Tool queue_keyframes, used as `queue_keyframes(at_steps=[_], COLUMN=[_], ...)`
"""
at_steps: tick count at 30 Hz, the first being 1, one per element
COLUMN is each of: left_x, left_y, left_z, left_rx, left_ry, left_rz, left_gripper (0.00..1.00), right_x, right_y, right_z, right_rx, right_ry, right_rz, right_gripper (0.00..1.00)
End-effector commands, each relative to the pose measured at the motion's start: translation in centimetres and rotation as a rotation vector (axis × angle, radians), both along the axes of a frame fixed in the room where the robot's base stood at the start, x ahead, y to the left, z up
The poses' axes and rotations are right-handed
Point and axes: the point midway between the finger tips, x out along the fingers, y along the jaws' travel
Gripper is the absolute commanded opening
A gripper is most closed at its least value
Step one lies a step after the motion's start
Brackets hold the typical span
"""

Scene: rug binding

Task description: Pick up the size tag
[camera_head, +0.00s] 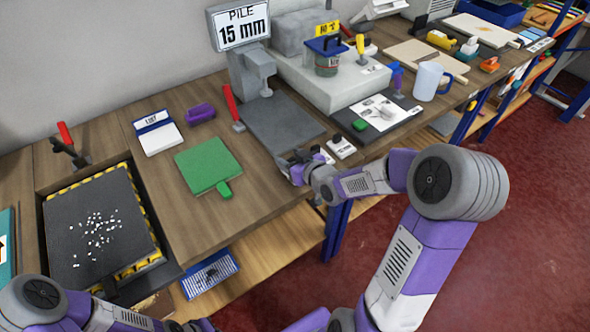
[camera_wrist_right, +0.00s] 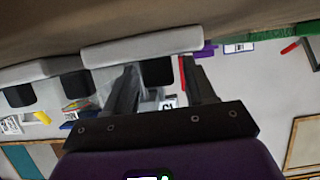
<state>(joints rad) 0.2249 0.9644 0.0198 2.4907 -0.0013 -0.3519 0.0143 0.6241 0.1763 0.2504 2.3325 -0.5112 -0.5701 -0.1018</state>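Small white tag-like blocks with dark parts lie near the front edge of the bench. One white block (camera_head: 341,147) lies just right of my right gripper, and another (camera_head: 323,155) is right at its fingers. I cannot read which is the size tag. My right gripper (camera_head: 298,160) is low over the bench edge. In the right wrist view its two fingers (camera_wrist_right: 158,82) stand apart with nothing clearly held. A pale block (camera_wrist_right: 145,47) with a black part lies across, just beyond the fingertips. My left arm shows at the lower left, but its gripper cannot be made out.
A stand with a "PILE 15 mm" sign (camera_head: 242,30) rises behind a dark grey plate (camera_head: 280,128). A green pad (camera_head: 208,165), purple block (camera_head: 200,112) and white-blue card (camera_head: 157,132) lie left. A mug (camera_head: 427,80) and dark board (camera_head: 392,118) are right.

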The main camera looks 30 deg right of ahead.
Motion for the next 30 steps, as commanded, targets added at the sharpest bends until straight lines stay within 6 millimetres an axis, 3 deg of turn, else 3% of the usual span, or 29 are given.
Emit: queue_keyframes(at_steps=[1, 9, 16, 19, 30], left_x=[0.0, 0.0, 0.0, 0.0, 0.0], left_y=[0.0, 0.0, 0.0, 0.0, 0.0], left_z=[0.0, 0.0, 0.1, 0.6, 3.9], left_rx=[0.000, 0.000, 0.000, 0.000, 0.000], left_ry=[0.000, 0.000, 0.000, 0.000, 0.000], left_rz=[0.000, 0.000, 0.000, 0.000, 0.000], left_gripper=[0.00, 0.00, 0.00, 0.00, 0.00], right_x=[0.0, 0.0, 0.0, 0.0, 0.0], right_y=[0.0, 0.0, 0.0, 0.0, 0.0], right_z=[0.0, 0.0, 0.2, 1.2, 8.4], right_rx=[0.000, 0.000, 0.000, 0.000, -0.002], right_ry=[0.000, 0.000, 0.000, -0.001, -0.003], right_rz=[0.000, 0.000, 0.000, -0.001, 0.000], right_gripper=[0.46, 0.06, 0.06, 0.06, 0.06])
